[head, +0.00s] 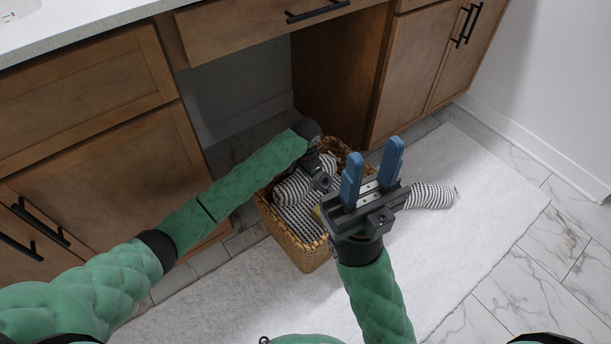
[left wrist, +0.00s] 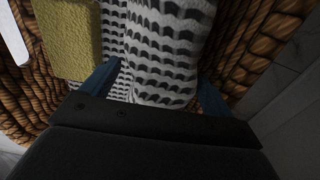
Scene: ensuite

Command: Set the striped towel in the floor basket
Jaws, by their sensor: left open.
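A rolled striped towel (head: 294,186), white with dark marks, lies in the wicker floor basket (head: 305,255). More striped cloth (head: 300,215) lies below it. Another rolled striped towel (head: 432,196) lies on the mat, right of the basket, partly behind my right gripper. My left gripper (left wrist: 158,88) is open inside the basket, its blue fingers on either side of the striped roll (left wrist: 168,50); I cannot tell whether they touch it. In the head view its fingers are hidden. My right gripper (head: 372,170) is open and empty, fingers upward, in front of the basket's right side.
A yellow item (left wrist: 72,38) lies in the basket beside the roll. A white mat (head: 480,220) covers the tiled floor, with clear room at right. Wooden cabinets (head: 90,100) with black handles stand behind and left, with an open recess (head: 240,100) behind the basket.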

